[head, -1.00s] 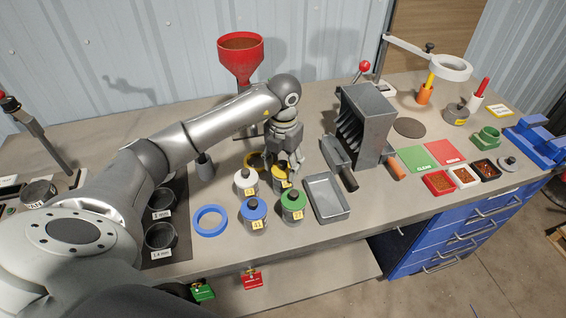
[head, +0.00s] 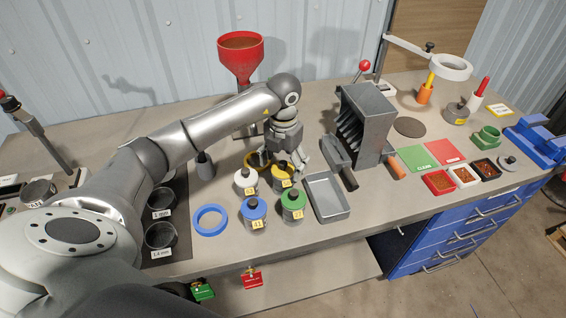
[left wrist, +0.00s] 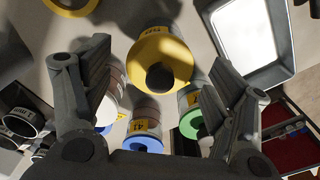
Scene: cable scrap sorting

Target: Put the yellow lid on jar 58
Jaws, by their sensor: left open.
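The yellow lid (head: 281,170) with its black knob sits on top of a jar (head: 286,183) in the jar cluster. The jar's number is too small to read surely. In the left wrist view the yellow lid (left wrist: 150,50) looks seated flat, with a labelled jar body (left wrist: 152,27) behind it. My left gripper (head: 287,160) is just above the lid, its fingers spread to either side and apart from it. It also shows open and empty in the left wrist view (left wrist: 160,95). My right gripper is not in view.
White-lidded (head: 246,178), blue-lidded (head: 254,208) and green-lidded (head: 293,201) jars stand close around. A yellow ring (head: 252,163) lies behind, a blue ring (head: 196,220) lies left, and a grey metal tray (head: 341,212) is right. A riffle box (head: 372,115) stands behind the tray.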

